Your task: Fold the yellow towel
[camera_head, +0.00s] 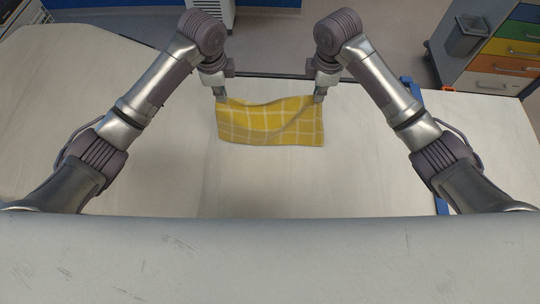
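The yellow towel (268,124) with a pale check pattern is in the middle of the head view, over the light surface. It is wider than it is deep, and its far edge sags between the two grippers. My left gripper (221,98) is at its far left corner and appears shut on it. My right gripper (318,98) is at its far right corner and appears shut on it. The fingertips are small in the view. I cannot tell whether the near edge of the towel touches the surface.
The pale stretcher surface (290,185) is clear around the towel. A dark gap or rail crosses behind the grippers. A cabinet with coloured drawers (505,65) and a grey bin (466,36) stand at the back right. A white unit (215,10) stands at the back.

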